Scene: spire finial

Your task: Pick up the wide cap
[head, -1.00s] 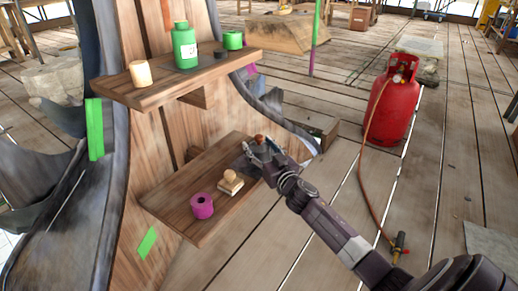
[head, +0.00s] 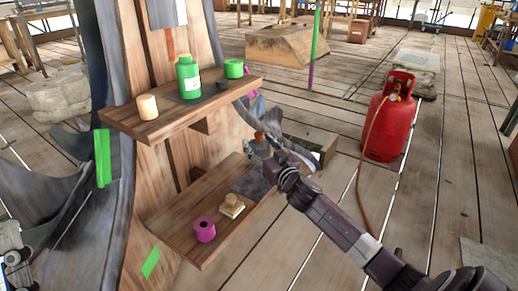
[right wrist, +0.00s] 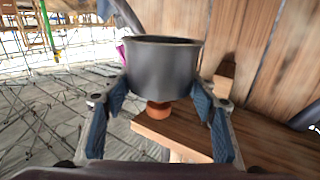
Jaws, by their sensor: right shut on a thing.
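The wide cap (right wrist: 160,68) is a dark grey, round, pot-like piece with a small orange-brown knob (right wrist: 158,109). In the right wrist view it sits between the two blue-padded fingers of my right gripper (right wrist: 160,100), which is shut on it. In the head view, my right gripper (head: 264,147) holds the cap (head: 258,150), partly hidden, above and apart from the right end of the lower wooden shelf (head: 180,232). A grey patch (head: 255,182) on that shelf is bare. Part of my left arm shows at the lower left edge; its fingers are not clear.
On the lower shelf are a magenta ring (head: 204,229) and a pale knobbed block (head: 232,206). The upper shelf (head: 165,125) holds a green bottle (head: 188,80), a cream cylinder (head: 147,107) and a green roll (head: 234,68). A red gas cylinder (head: 388,122) stands on the floor to the right.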

